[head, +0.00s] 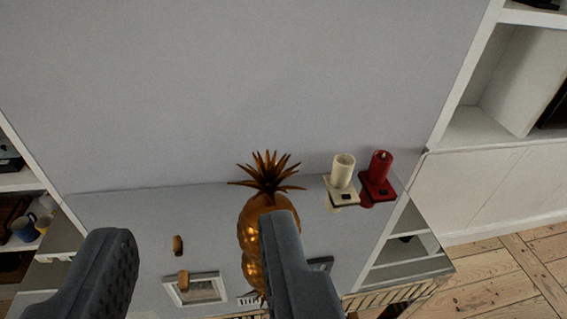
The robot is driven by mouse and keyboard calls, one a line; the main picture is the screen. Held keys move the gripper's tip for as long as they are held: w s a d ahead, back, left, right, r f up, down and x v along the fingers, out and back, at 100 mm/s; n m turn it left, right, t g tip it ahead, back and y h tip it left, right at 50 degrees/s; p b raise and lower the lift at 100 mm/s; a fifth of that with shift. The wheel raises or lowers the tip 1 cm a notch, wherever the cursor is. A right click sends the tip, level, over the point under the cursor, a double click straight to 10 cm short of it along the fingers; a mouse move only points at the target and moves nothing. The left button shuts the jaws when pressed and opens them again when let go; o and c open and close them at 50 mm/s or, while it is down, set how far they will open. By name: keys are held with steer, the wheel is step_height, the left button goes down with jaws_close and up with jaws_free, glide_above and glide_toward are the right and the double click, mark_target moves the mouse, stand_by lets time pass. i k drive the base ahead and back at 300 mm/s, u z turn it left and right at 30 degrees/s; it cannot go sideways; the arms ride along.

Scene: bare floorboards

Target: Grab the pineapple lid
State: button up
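A gold pineapple (252,227) with a leafy bronze crown, which looks like the pineapple lid (268,174), stands on a grey glossy cabinet top near the wall. My gripper (185,225) is open, with its two dark padded fingers wide apart in the lower part of the head view. Its right finger overlaps the right side of the pineapple's body and hides part of it. The crown is clear of both fingers, beyond their tips. Nothing is between the fingers in its grasp. I cannot tell whether the right finger touches the pineapple.
A picture frame (196,289) and small brown objects (178,245) are on the left. White shelves (500,90) flank both sides; wooden floor shows lower right.

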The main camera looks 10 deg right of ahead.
mark_target(266, 200)
steer(key=z, duration=0.4)
steer(key=i, duration=0.85)
steer(key=z, duration=0.65)
